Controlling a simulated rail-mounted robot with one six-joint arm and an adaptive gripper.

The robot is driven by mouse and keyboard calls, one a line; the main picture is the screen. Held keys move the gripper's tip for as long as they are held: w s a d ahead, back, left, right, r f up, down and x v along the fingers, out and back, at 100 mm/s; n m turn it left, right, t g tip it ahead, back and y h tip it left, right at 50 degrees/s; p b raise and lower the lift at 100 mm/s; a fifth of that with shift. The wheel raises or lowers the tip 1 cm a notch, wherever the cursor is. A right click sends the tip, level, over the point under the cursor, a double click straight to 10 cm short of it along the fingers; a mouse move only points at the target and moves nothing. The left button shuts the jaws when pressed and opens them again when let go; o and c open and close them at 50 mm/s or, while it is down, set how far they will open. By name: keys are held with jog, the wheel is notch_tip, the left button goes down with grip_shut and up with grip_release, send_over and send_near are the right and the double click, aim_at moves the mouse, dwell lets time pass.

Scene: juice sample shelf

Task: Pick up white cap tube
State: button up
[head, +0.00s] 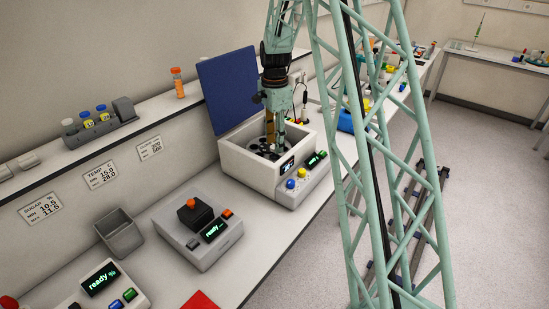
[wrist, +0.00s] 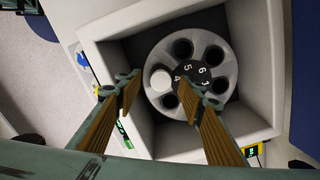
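The white cap tube (wrist: 161,80) sits in a slot of the grey rotor (wrist: 212,112), beside the number 4; only its round white cap shows. The rotor lies inside the open centrifuge (head: 240,158). My gripper (wrist: 158,88) is open, its two fingers apart on either side of the cap in the wrist view, with nothing held. How far the fingertips are above the cap is hard to tell. In the head view my gripper (head: 271,142) points down into the centrifuge, and the white cap cannot be made out there.
The raised blue lid (head: 228,88) stands behind the centrifuge, whose walls surround my gripper. Other rotor slots look dark and empty. A grey device (head: 197,233) and an open grey bin (head: 120,234) stand to the left. A tube rack (head: 100,125) and orange-capped tube (head: 178,83) are on the shelf.

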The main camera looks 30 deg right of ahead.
aim_at(274, 158)
jog(key=shift+f, duration=1.95)
jog(key=shift+w, duration=0.1)
jog(key=c, duration=1)
